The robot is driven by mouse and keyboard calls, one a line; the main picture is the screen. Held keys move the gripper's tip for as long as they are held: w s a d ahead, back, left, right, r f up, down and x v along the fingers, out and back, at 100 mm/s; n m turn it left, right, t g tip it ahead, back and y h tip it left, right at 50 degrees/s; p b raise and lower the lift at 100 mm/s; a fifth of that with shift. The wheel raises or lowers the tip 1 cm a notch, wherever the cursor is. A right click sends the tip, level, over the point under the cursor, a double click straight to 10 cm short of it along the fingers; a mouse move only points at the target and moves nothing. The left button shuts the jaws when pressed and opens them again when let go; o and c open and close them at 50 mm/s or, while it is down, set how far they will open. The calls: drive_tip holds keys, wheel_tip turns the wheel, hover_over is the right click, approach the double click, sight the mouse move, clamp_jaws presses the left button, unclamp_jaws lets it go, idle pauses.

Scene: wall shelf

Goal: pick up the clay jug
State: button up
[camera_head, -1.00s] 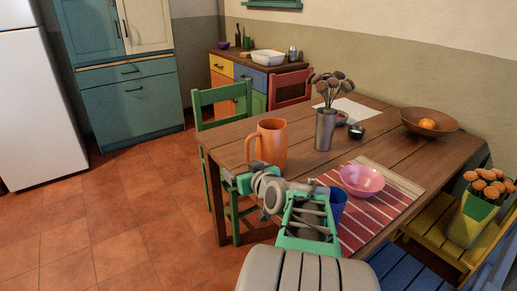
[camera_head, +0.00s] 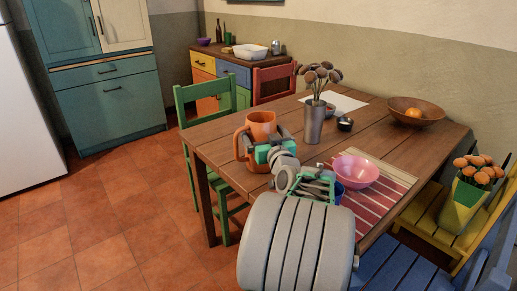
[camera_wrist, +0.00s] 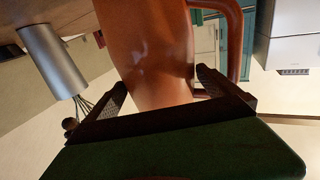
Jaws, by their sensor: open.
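The orange-brown clay jug (camera_head: 262,124) stands upright on the wooden table (camera_head: 226,134), near its left end, with its handle on the left. My gripper (camera_head: 268,145) is open right at the jug, on its near side, and covers part of its lower body. In the wrist view the jug (camera_wrist: 150,50) appears upside down and fills the middle, with its handle at the upper right. My gripper's dark fingers (camera_wrist: 160,92) lie on either side of the jug body. I cannot tell whether they touch it.
A metal vase (camera_head: 314,122) with dried flowers stands right of the jug. A pink bowl (camera_head: 356,172) and a blue cup (camera_head: 338,192), partly hidden, are near my arm. A wooden bowl (camera_head: 415,108) is at the far right. A green chair (camera_head: 190,94) stands left.

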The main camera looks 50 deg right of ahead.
drive_tip(key=shift+x, duration=1.15)
drive_tip(key=shift+c, duration=0.4)
drive_tip(key=c, duration=1.8)
drive_tip(key=shift+r, duration=0.25)
drive_tip(key=shift+c, duration=0.7)
